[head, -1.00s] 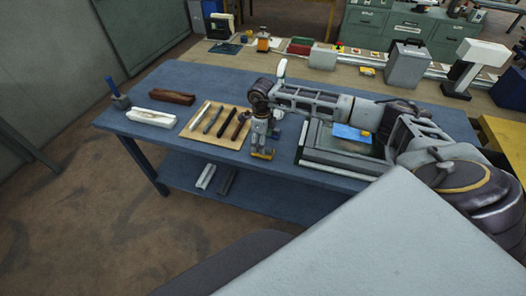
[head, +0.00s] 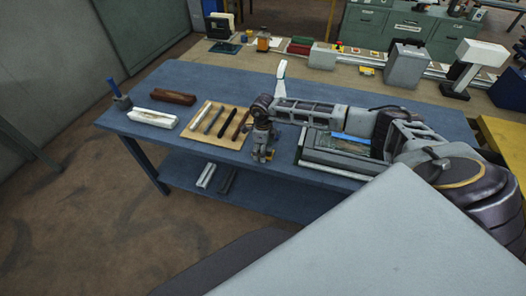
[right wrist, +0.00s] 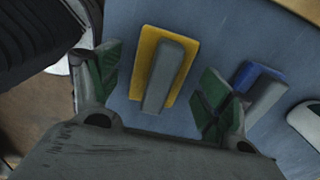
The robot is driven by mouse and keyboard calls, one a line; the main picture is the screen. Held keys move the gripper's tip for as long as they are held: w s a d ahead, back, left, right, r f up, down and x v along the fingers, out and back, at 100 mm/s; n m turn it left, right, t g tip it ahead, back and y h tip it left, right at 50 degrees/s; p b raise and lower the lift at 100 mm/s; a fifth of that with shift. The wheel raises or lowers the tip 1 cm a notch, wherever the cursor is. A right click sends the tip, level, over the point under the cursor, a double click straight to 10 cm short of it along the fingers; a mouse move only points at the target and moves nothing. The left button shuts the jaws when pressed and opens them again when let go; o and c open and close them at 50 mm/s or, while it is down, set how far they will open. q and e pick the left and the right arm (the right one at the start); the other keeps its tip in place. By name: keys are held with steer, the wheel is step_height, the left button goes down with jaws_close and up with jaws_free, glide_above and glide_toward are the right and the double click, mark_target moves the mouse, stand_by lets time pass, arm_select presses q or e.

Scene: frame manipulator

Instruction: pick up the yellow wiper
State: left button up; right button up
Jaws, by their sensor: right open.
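The yellow wiper (right wrist: 146,57) lies on the blue table in the right wrist view, a yellow plate with a grey bar handle on top. My right gripper (right wrist: 160,88) is open and empty, with its green-padded fingers on either side of the wiper's near part. In the head view my right gripper (head: 262,148) points down over the table, right of the wooden tool board. Only a small yellow bit of the wiper (head: 270,153) shows beside it there. My left gripper is not in view.
A blue wiper (right wrist: 247,75) with a grey handle lies right of my right finger. A wooden board (head: 197,138) with several slim tools lies to the left. A framed tray (head: 320,160) lies to the right, partly under my arm. A white bottle (head: 281,72) stands behind.

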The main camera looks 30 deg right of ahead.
stand_by(0.3)
steer(key=c, duration=1.1)
steer(key=shift+r, duration=0.2)
steer(key=shift+r+b, duration=0.95)
steer(key=shift+r, duration=3.9)
steer(key=o, duration=0.3)
steer(key=shift+c, duration=1)
steer(key=shift+s+f, duration=0.1)
